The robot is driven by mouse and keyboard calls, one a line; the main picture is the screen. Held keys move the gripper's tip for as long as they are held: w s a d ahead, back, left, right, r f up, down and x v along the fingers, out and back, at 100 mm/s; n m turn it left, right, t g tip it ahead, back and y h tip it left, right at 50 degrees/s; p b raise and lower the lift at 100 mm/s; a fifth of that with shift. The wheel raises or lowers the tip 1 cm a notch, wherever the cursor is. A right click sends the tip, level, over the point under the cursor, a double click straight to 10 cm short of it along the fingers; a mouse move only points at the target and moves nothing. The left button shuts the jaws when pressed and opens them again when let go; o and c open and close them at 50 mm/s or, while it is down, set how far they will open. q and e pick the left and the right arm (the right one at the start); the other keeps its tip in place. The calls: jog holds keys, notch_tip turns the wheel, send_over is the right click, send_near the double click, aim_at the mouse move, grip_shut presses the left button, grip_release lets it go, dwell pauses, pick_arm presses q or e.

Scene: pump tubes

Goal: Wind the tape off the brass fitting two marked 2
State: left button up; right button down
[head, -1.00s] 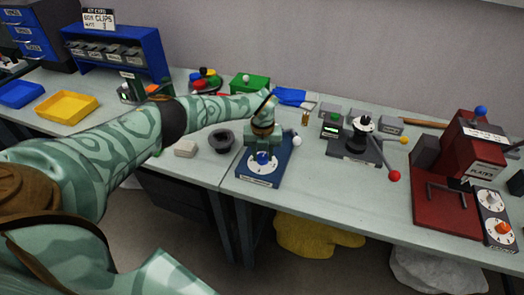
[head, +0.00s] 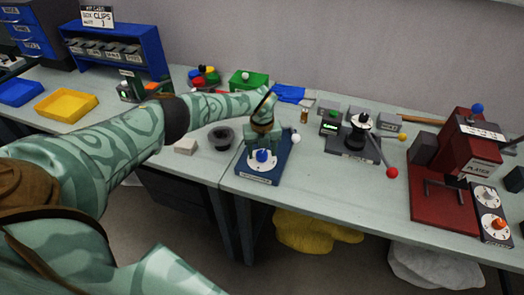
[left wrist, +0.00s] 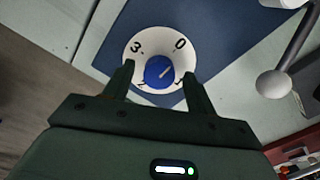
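A machine with a blue base (head: 283,157) stands at the bench's front edge. Its blue knob (head: 263,155) sits on a white dial. In the left wrist view the blue knob (left wrist: 159,71) has a pointer line, and the white dial (left wrist: 147,42) shows 3 and 0; its lower numbers are partly hidden. My left gripper (head: 262,148) is right above the dial. In the left wrist view my left gripper (left wrist: 157,82) is open, with a finger on each side of the knob and gaps between. A small brass-coloured piece (head: 304,117) stands behind; I cannot read any mark. No tape is discernible. My right gripper is out of view.
A white lever ball (left wrist: 273,84) is close right of the gripper. A dark funnel-like cup (head: 222,137) and a pale block (head: 186,146) are to the left. A grey machine with a red-balled lever (head: 391,173) and a red press (head: 445,200) stand to the right.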

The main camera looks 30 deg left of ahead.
aim_at(262, 154)
pick_arm(q)
jog(key=shift+r, duration=0.4)
notch_tip(262, 154, up, 15)
jog(key=p, duration=0.3)
jog(key=shift+r, duration=0.2)
